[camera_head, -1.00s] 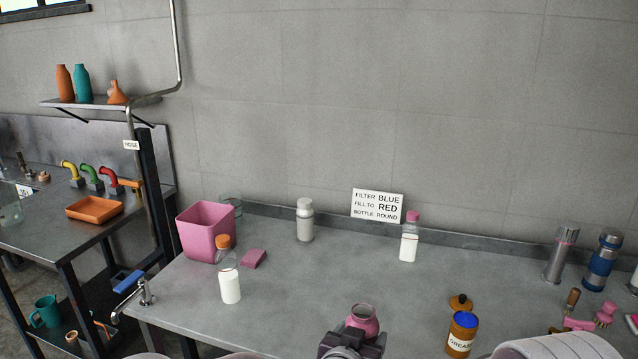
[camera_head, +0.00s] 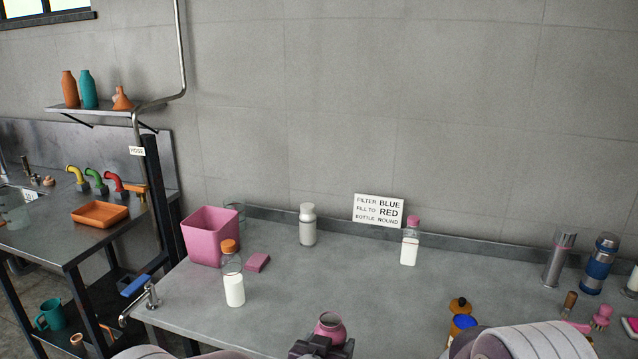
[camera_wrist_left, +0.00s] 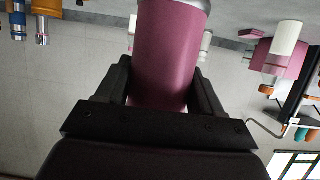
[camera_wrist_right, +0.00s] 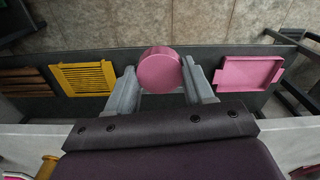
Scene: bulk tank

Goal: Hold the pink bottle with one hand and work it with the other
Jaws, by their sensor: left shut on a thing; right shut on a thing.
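The pink bottle (camera_head: 330,327) is at the bottom middle of the head view, its round open neck facing up. My left gripper (camera_head: 322,348) is shut on it. In the left wrist view the bottle's pink body (camera_wrist_left: 165,55) stands between the two dark fingers, with a grey rim at its end. In the right wrist view my right gripper (camera_wrist_right: 160,85) is shut on a pink round piece (camera_wrist_right: 159,70) that looks like a lid. The right fingertips do not show in the head view; only my right arm shows at the lower right.
The bench (camera_head: 370,290) has clear room in the middle. On it stand a pink bin (camera_head: 208,238), an orange-capped bottle (camera_head: 233,285), a pink-capped bottle (camera_head: 410,245), a white bottle (camera_head: 307,226) and an orange-and-blue jar (camera_head: 462,322), partly covered by my right arm.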

